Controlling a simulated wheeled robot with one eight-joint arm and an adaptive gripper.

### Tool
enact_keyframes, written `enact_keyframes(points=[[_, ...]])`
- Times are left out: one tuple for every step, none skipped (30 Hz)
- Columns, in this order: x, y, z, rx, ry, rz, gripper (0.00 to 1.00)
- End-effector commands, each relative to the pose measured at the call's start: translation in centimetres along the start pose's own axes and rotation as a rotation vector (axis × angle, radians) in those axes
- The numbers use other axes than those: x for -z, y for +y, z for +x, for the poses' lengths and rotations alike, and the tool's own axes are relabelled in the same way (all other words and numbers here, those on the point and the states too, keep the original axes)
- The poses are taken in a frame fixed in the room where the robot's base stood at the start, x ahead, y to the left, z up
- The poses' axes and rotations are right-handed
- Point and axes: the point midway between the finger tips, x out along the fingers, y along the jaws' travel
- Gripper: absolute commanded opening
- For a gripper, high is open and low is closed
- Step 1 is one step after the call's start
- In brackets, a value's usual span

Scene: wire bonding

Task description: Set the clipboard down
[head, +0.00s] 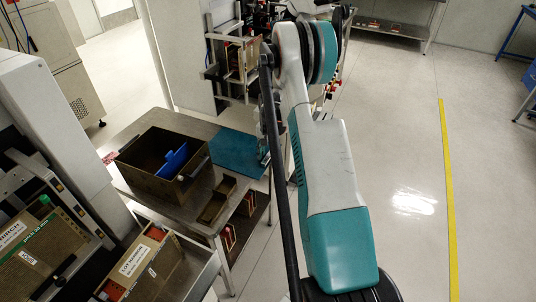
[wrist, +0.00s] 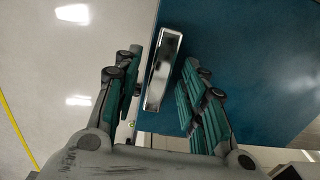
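A dark blue-teal board that looks like the clipboard (head: 233,146) lies at the right end of the steel table in the head view. In the wrist view the same blue board (wrist: 255,65) fills much of the right side, with a shiny metal clip (wrist: 163,66) along its left edge. My gripper (wrist: 162,62) has its two fingers apart, one on each side of the clip, with visible gaps. The left finger is over the pale floor, the right finger in front of the board. In the head view my arm hides most of the gripper. I cannot tell whether the board rests fully on the table.
The steel table (head: 200,128) carries a brown open bin (head: 142,178) with a blue divider, and a small brown tray (head: 217,200) near its front edge. Labelled cartons and machines stand at the left. Open floor (head: 400,150) with a yellow line lies to the right.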

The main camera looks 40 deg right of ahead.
Motion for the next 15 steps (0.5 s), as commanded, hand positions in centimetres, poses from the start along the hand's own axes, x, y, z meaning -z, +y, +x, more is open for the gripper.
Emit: enact_keyframes(points=[[0.0,0.0,0.0,0.000,0.000,0.000,0.38],[0.0,0.0,0.0,0.000,0.000,0.000,0.38],[0.0,0.0,0.0,0.000,0.000,0.000,0.38],[0.0,0.0,0.0,0.000,0.000,0.000,0.38],[0.0,0.0,-0.1,0.000,0.000,0.000,0.38],[0.0,0.0,-0.2,0.000,0.000,0.000,0.38],[0.0,0.0,-0.4,0.000,0.000,0.000,0.38],[0.0,0.0,-0.7,0.000,0.000,0.000,0.38],[0.0,0.0,-1.2,0.000,0.000,0.000,0.38],[0.0,0.0,-1.7,0.000,0.000,0.000,0.38],[0.0,0.0,-2.2,0.000,0.000,0.000,0.38],[0.0,0.0,-3.0,0.000,0.000,0.000,0.38],[0.0,0.0,-3.6,0.000,0.000,0.000,0.38],[0.0,0.0,-4.2,0.000,0.000,0.000,0.38],[0.0,0.0,-5.1,0.000,0.000,0.000,0.38]])
